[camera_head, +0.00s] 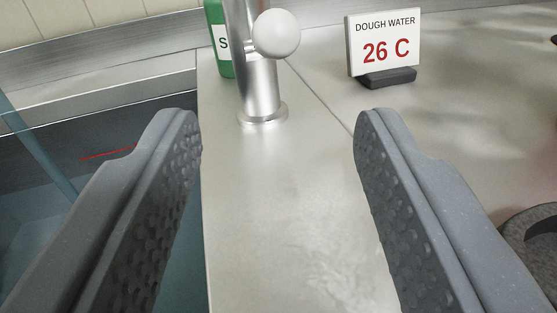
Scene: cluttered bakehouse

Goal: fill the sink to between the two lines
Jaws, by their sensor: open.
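The sink (60,125) is at the left, its dark inner wall partly hidden by my left finger. One short red line (108,153) shows on that wall; I cannot make out a second line. A bluish, see-through streak (38,150), looking like running water, slants down into the sink. Bluish water (30,235) shows low in the sink, below the red line; its exact level is hard to tell. The metal tap (262,90) stands on the counter ahead, with a white ball knob (277,34). My gripper (278,118) is open and empty, its fingers spread either side of the tap's base, nearer the camera.
A green bottle (216,45) stands just behind the tap at left. A "DOUGH WATER 26 C" sign (385,45) stands on the counter at right. A dark round object (530,235) is cut off at the right edge. The counter strip (275,220) between my fingers is clear.

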